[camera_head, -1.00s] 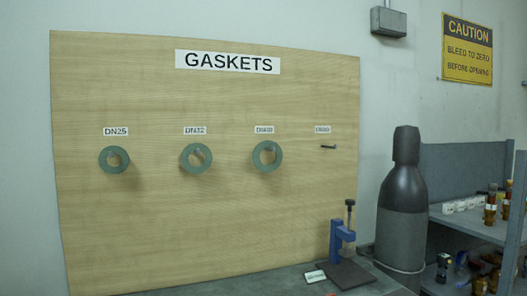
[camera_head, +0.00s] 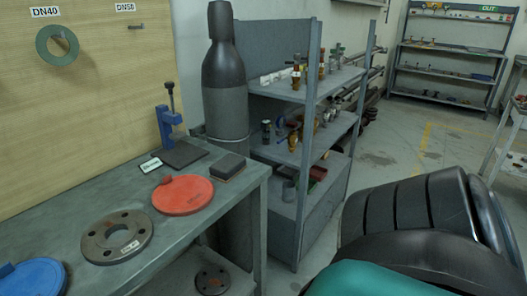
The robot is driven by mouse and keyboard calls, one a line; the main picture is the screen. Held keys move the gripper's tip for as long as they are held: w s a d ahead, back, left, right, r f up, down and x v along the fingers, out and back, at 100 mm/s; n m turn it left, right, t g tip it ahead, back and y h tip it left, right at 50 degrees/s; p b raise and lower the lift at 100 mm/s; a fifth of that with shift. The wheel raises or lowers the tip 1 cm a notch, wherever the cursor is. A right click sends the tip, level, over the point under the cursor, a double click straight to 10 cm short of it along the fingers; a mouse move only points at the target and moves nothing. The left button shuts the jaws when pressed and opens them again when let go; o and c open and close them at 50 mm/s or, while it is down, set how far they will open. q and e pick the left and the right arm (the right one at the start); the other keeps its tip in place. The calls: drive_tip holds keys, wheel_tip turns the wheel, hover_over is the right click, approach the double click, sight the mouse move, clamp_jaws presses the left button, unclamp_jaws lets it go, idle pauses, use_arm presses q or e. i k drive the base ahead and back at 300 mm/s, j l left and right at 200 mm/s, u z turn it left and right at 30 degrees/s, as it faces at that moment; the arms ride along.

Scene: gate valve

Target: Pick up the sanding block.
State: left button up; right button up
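A small dark block (camera_head: 227,167), which looks like the sanding block, lies flat near the right end of the grey workbench (camera_head: 190,222). It is beside the red disc and in front of the grey gas cylinder. Nothing touches it from above. Neither of my grippers shows in the head view, so I cannot see whether they are open or shut.
Left of the block are a red disc (camera_head: 183,195), a steel flange (camera_head: 117,237) and a blue disc (camera_head: 33,278). A blue press (camera_head: 169,128) and the cylinder (camera_head: 226,95) stand behind. A loaded shelf (camera_head: 300,85) stands right; open floor lies beyond.

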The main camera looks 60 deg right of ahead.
sight(225, 170)
drive_tip(key=z, duration=1.65)
